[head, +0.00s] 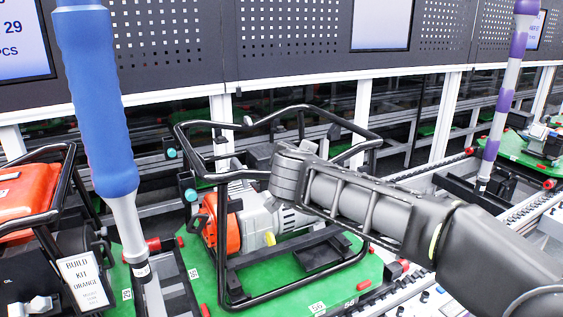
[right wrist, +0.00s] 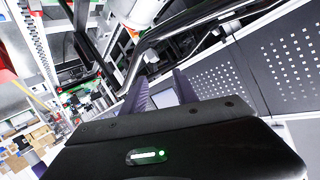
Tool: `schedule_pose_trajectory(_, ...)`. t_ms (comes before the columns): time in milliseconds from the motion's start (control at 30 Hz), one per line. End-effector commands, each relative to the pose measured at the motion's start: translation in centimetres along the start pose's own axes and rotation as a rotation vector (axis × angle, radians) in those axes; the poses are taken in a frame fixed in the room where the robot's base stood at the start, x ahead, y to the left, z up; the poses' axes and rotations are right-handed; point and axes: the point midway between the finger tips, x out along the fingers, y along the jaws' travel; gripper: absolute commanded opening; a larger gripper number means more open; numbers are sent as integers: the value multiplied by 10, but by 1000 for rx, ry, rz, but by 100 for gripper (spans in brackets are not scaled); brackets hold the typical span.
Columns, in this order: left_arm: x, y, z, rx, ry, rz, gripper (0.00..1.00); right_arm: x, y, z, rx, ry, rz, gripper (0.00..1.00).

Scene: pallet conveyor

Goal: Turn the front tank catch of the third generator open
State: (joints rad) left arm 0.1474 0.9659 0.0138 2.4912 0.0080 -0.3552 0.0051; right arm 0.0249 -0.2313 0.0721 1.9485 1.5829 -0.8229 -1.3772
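A generator in a black tube frame (head: 240,297) stands on a green pallet (head: 290,293) in the middle of the head view. It has an orange part (head: 232,232) and a grey engine (head: 257,222). I cannot make out a tank catch on it, nor tell which generator is the third. My right arm reaches in from the right, its wrist over the frame's near side; its fingers are hidden there. In the right wrist view my right gripper (right wrist: 163,93) has its dark fingers apart, nothing seen between them, close to a black tube (right wrist: 190,27). My left gripper is not in view.
A blue-and-white post (head: 96,100) stands at the left, beside another generator with an orange tank (head: 28,195) and a build-kit card (head: 86,285). A purple-and-white post (head: 502,100) stands at the right. A perforated dark panel (head: 300,40) runs behind the conveyor.

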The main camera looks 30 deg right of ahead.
Motion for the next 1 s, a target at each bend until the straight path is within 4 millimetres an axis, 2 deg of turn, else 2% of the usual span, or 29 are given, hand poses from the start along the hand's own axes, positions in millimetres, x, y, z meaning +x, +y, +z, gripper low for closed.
schedule_pose_trajectory(200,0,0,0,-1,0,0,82,0,8,8,-194,-45,30,35)
schedule_pose_trajectory(400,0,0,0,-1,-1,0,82,-1,10,8,-318,-51,35,35)
schedule_pose_trajectory(767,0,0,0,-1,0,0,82,0,10,8,-334,-50,34,35)
schedule_pose_trajectory(1000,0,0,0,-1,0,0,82,18,10,9,-334,-51,36,35)
